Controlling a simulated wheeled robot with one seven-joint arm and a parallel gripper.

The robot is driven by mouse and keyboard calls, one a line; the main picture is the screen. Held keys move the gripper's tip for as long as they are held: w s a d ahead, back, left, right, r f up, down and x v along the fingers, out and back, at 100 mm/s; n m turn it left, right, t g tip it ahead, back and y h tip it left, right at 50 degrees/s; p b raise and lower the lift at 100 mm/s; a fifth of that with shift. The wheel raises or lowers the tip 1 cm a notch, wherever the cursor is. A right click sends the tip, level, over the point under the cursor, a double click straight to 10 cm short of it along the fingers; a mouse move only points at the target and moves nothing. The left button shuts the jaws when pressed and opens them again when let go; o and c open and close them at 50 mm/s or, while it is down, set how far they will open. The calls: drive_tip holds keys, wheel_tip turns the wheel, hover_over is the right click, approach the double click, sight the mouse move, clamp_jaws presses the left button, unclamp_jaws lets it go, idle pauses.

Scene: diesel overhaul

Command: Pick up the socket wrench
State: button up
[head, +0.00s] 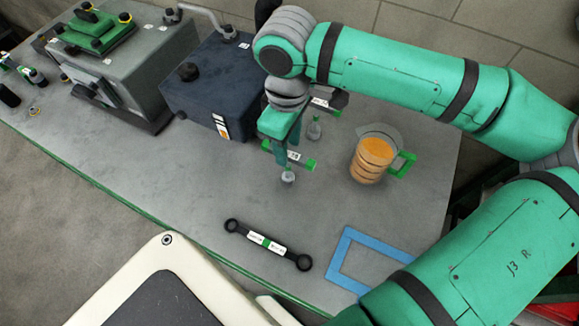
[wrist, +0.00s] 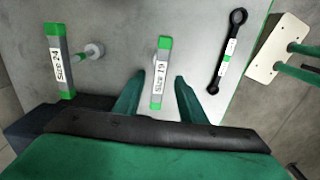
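Two T-shaped socket wrenches stand on the bench, each with a green-ended, labelled bar handle above a grey round socket. The "Size 19" wrench (wrist: 162,72) is in the middle of the wrist view, and its handle also shows in the head view (head: 297,160). The "Size 24" wrench (wrist: 58,60) is to its left, and in the head view it is farther back (head: 322,103), partly behind my arm. My gripper (wrist: 157,78) points down and is open. Its fingers appear on either side of the "Size 19" handle; I cannot tell whether they touch it. The gripper also shows in the head view (head: 275,150).
A black double-ended ring wrench (head: 262,241) lies near the front edge. A jug of orange liquid (head: 372,158) stands right of the socket wrenches. A dark blue box (head: 205,85) and grey machine (head: 130,75) stand left. A blue square outline (head: 345,248) marks the front right.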

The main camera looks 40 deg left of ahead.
hover_over(288, 168)
drive_tip(key=f, duration=0.4)
drive_tip(key=shift+w+a+f, duration=0.1)
drive_tip(key=shift+w+a, duration=0.1)
drive_tip(key=shift+a, duration=0.1)
clamp_jaws()
drive_tip(key=shift+w+d, duration=0.1)
